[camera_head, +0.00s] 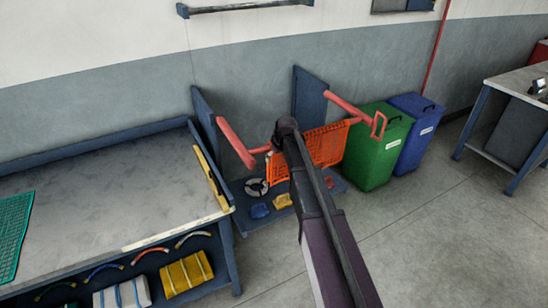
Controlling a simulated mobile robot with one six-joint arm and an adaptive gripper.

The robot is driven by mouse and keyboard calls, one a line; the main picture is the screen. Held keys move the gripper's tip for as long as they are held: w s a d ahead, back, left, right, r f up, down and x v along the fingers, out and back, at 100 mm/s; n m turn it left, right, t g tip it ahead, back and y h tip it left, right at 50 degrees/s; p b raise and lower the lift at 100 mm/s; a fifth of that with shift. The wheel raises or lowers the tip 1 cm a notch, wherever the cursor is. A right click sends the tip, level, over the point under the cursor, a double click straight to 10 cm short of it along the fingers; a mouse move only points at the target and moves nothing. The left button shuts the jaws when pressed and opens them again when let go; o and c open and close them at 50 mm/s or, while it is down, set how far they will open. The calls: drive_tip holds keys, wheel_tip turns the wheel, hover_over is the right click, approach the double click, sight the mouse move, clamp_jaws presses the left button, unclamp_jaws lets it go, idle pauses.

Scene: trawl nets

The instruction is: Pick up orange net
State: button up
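The orange net (325,147) is a wide-mesh sheet. It hangs on a rack between two red bars, the left bar (236,143) and the right bar (350,108). Part of the net also shows to the left of my dark arm, which crosses in front of its middle and hides that section. My arm rises from the bottom of the picture and its far visible end overlaps the net's upper left. I cannot tell whether it touches the net. No gripper fingers show.
A workbench (110,205) with a green mat (14,235) stands at left. Green (376,150) and blue (415,130) bins stand right of the rack. The rack's base (262,222) holds small blue and yellow items. Another table (510,90) is at far right; the floor before it is clear.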

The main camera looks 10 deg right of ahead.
clamp_jaws()
idle(0.3)
drive_tip(key=shift+r, duration=0.1)
wheel_tip(320, 180, up, 12)
drive_tip(key=p, duration=1.2)
wheel_tip(320, 180, up, 9)
drive_tip(key=p, duration=0.9)
idle(0.3)
wheel_tip(320, 180, up, 9)
drive_tip(key=p, duration=0.9)
